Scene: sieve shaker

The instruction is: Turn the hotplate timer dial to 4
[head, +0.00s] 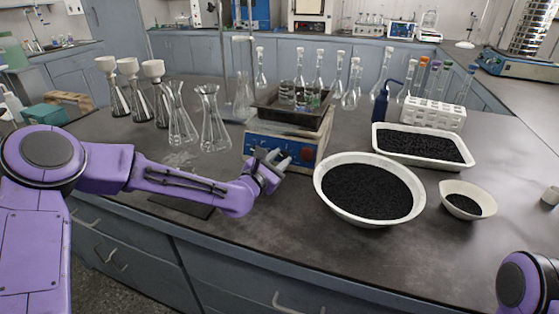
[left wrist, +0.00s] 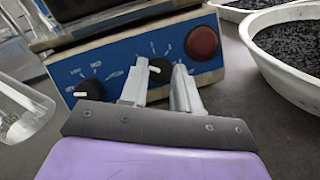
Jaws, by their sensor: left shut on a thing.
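The hotplate (head: 258,146), with a blue front panel (left wrist: 130,60), stands at the middle of the bench. My left gripper (head: 277,160) is at this panel. In the left wrist view its two grey fingers (left wrist: 160,68) stand on either side of a black dial (left wrist: 159,73) with a pale pointer and are shut on it. Small marks show around this dial, too small to read surely; the fingers hide part of it. Another black dial (left wrist: 90,91), with word labels, sits to its left. A round red button (left wrist: 202,43) sits to its right. My right gripper is out of view.
A dark tray (head: 315,121) with beakers sits on the hotplate. A white bowl (head: 330,203) of black granules stands close to its right, with a white tray (head: 468,160) and small dish (head: 484,194) beyond. Glass flasks (head: 213,130) stand to the left.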

